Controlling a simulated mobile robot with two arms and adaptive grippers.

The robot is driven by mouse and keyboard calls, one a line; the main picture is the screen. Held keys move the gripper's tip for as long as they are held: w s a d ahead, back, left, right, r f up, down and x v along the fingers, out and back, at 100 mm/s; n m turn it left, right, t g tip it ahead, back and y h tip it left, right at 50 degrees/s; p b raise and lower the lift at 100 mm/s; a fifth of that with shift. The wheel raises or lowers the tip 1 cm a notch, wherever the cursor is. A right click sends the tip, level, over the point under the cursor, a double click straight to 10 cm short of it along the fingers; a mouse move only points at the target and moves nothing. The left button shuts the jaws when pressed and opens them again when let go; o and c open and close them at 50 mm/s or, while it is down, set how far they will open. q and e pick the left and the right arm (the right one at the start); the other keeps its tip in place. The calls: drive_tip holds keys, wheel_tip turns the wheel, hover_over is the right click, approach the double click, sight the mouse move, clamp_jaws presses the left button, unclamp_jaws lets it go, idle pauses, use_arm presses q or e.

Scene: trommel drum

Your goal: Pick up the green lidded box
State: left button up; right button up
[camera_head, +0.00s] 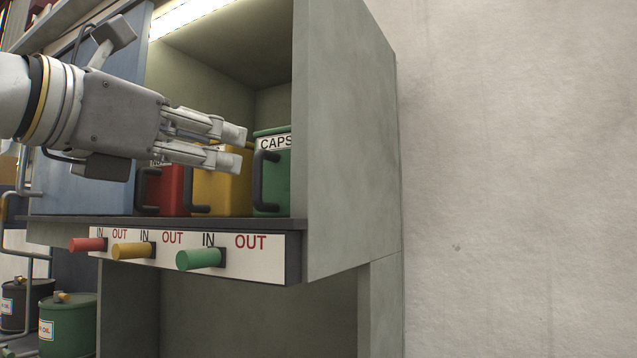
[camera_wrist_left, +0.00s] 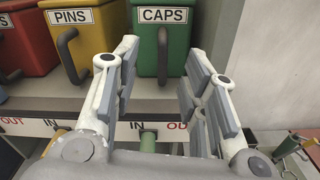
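The green lidded box (camera_head: 271,183) stands at the right end of the cabinet shelf, with a "CAPS" label and a dark handle on its front. It also shows in the left wrist view (camera_wrist_left: 179,40), with its dark handle (camera_wrist_left: 162,57) hanging between the lines of the two fingers. My left gripper (camera_head: 240,147) is in front of the shelf, to the left of the green box in the head view. In the left wrist view its fingers (camera_wrist_left: 163,72) are spread apart with nothing between them, and the box is beyond them. My right gripper is in neither view.
A yellow "PINS" box (camera_head: 222,186) and a red box (camera_head: 173,189) stand left of the green one. The cabinet side wall (camera_head: 343,130) is close on its right. Red, yellow and green knobs (camera_head: 201,259) stick out below the shelf edge.

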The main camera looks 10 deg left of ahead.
sight(257, 152)
use_arm(q)
drive_tip(key=p+x, duration=0.1)
drive_tip(key=x, duration=0.4)
drive_tip(key=shift+r+p, duration=0.15)
drive_tip(key=shift+p, duration=0.15)
drive_tip(key=p+x, duration=0.1)
drive_tip(key=x, duration=0.1)
drive_tip(key=p+x, duration=0.1)
drive_tip(key=x, duration=0.1)
drive_tip(key=shift+d+r+p, duration=0.25)
drive_tip(key=shift+r+p, duration=0.05)
drive_tip(key=shift+w+d+f, duration=0.1)
drive_tip(key=shift+w+d, duration=0.05)
drive_tip(key=shift+w, duration=0.2)
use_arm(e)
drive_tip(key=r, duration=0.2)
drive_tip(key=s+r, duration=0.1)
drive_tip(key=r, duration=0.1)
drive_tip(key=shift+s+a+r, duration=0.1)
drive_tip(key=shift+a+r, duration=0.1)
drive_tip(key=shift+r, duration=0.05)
use_arm(q)
drive_tip(key=shift+s, duration=0.1)
drive_tip(key=shift+c, duration=0.4)
drive_tip(key=shift+c, duration=1.1)
clamp_jaws()
